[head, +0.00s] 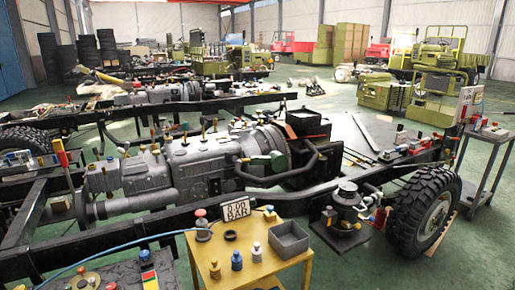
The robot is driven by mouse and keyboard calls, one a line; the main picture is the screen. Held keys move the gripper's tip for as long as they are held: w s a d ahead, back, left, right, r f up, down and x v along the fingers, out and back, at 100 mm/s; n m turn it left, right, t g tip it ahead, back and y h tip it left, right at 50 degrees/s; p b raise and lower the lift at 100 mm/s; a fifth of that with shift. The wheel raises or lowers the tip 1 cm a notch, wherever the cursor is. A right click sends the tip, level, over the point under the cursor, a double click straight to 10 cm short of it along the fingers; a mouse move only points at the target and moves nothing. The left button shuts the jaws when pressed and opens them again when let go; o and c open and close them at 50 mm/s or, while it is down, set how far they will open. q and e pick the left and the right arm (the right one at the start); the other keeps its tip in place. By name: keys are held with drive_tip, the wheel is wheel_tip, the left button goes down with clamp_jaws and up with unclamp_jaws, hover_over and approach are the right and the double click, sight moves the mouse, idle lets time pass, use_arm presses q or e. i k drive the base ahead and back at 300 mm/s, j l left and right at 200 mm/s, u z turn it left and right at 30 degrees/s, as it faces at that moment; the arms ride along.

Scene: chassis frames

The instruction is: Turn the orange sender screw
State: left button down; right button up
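I cannot single out the orange sender screw with certainty. Several small brass, yellow and orange fittings stand on top of the grey gearbox (160,168), which lies in the near black chassis frame (140,226); they are too small to tell apart. A small fitting with an orange-yellow top (269,214) stands on the yellow table (225,277) in front of the frame. Neither of my grippers shows in the head view.
The yellow table also carries a grey open bin (289,240), a "0.00 BAR" sign (236,210) and a red-topped fitting (201,224). A blue hose (110,247) runs in from the left. A large wheel (425,207) stands right. Green floor (480,240) is clear at far right.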

sight(82, 269)
drive_tip(key=u, duration=1.65)
